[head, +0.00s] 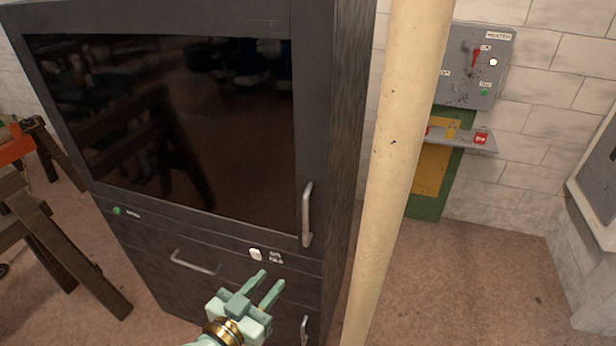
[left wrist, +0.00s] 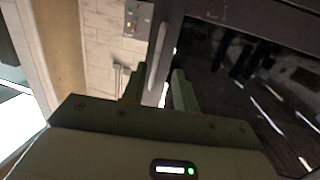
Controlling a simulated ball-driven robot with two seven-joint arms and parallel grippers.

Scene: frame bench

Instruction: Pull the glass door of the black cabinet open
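The black cabinet (head: 311,120) stands at the left and centre of the head view. Its dark glass door (head: 170,120) looks shut, flush with the frame. A grey vertical handle (head: 307,214) is at the door's lower right; it also shows in the left wrist view (left wrist: 157,50). My left gripper (head: 272,278) is open and empty, below and left of that handle in the head view. In the left wrist view, the handle lines up with the gap between the fingertips (left wrist: 160,72); contact cannot be told. My right gripper is not in view.
A drawer handle (head: 195,263) and a lower handle (head: 304,331) sit below the door. A cream pole (head: 403,140) stands close to the cabinet's right. A grey switch box (head: 473,68) and small shelf (head: 464,138) are behind it. A wooden trestle (head: 60,235) stands left. Floor right of the pole is clear.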

